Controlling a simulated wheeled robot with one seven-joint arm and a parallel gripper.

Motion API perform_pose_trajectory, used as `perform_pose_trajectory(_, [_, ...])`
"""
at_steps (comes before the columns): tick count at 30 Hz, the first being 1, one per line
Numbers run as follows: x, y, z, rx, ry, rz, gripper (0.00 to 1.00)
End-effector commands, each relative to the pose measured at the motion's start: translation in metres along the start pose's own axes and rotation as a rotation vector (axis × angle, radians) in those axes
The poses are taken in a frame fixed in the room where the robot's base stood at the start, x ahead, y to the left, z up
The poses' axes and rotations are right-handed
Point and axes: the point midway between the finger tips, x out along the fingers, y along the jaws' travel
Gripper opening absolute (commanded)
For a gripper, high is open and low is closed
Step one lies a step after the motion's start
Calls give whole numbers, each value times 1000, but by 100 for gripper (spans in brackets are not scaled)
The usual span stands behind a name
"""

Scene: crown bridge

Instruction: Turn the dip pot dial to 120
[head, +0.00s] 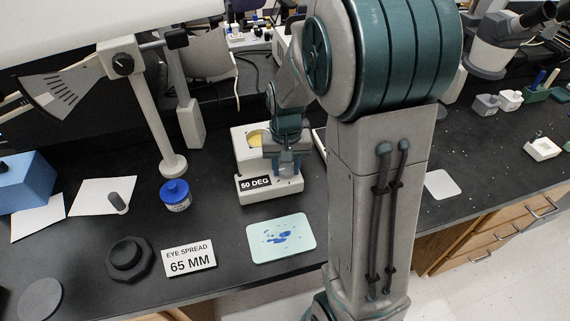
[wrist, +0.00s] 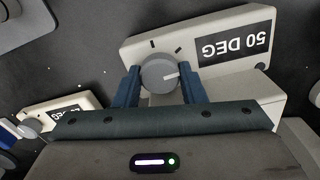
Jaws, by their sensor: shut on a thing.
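The dip pot (head: 240,150) is a cream box on the black bench with a round opening showing yellow inside. Its front carries a black label (head: 255,184) reading 50 DEG, which appears upside down in the wrist view (wrist: 236,45). The grey round dial (wrist: 158,72) has a white pointer mark aimed toward the picture's right in that view. Dark ticks stand on the face beyond the dial. My gripper (wrist: 160,84) has its two blue fingers on opposite sides of the dial, shut on it. In the head view, my gripper (head: 287,168) reaches down at the pot's front right and hides the dial.
A blue-lidded jar (head: 175,196), an EYE SPREAD 65 MM sign (head: 189,259), a dark octagonal knob (head: 127,258) and a blue-spotted pale mat (head: 281,240) lie left of and before the pot. A lamp-like stand (head: 150,110) rises behind the jar.

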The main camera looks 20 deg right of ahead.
Motion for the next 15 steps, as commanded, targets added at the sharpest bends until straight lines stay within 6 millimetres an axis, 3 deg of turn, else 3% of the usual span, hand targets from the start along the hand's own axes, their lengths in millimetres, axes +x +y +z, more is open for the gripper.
perform_pose_trajectory(15, [-2, 0, -1, 347, 2, -1, 14])
